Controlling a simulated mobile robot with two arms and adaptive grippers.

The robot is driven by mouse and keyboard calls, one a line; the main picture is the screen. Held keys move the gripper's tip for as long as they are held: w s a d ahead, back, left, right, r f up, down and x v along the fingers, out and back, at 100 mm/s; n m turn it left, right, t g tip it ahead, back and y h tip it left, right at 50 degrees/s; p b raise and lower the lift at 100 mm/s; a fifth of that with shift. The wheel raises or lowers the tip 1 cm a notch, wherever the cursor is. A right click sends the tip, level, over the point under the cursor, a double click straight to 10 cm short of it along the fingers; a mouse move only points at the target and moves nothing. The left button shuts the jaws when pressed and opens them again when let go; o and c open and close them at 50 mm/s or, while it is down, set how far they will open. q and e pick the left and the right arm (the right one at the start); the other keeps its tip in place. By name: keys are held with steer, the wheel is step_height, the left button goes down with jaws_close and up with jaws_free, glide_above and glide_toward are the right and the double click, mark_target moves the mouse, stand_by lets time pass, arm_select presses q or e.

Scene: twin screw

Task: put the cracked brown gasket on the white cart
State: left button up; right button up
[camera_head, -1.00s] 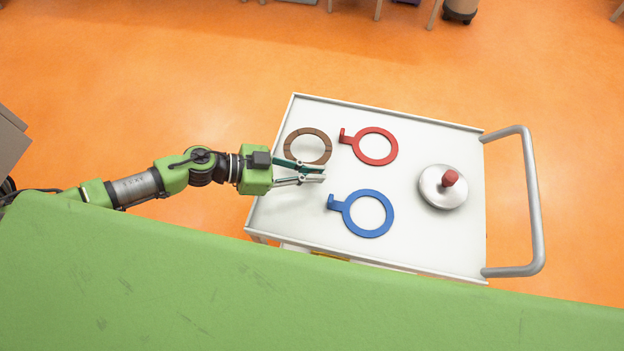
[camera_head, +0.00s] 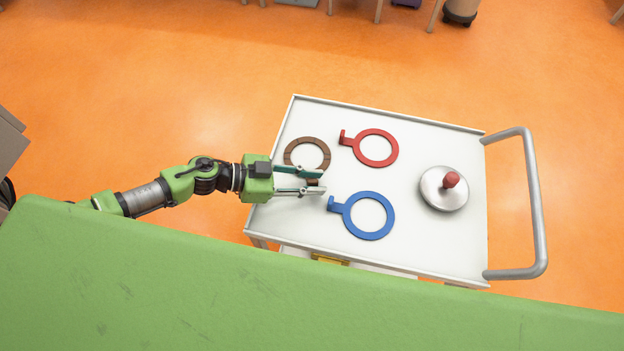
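The brown gasket (camera_head: 289,150), a ring with dark marks on it, appears to lie flat on the left part of the white cart's top (camera_head: 420,250). Its short tab (camera_head: 313,182) points toward the green surface in front. My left gripper (camera_head: 322,182) comes in from the left at the gasket's near side. Its two fingers are apart, with the tab showing between them. The upper finger covers where the ring meets the tab. I cannot tell whether a finger touches the gasket. My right gripper is not in view.
A red gasket (camera_head: 393,148) and a blue gasket (camera_head: 389,216) lie on the cart beside the brown one. A round metal piece with a red knob (camera_head: 436,197) stands farther right. The cart's handle (camera_head: 535,205) is at right. A green surface (camera_head: 250,290) fills the front.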

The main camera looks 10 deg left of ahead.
arm_select(q)
steer(key=shift+r, duration=0.15)
steer(key=p+v, duration=0.3)
steer(key=v, duration=0.9)
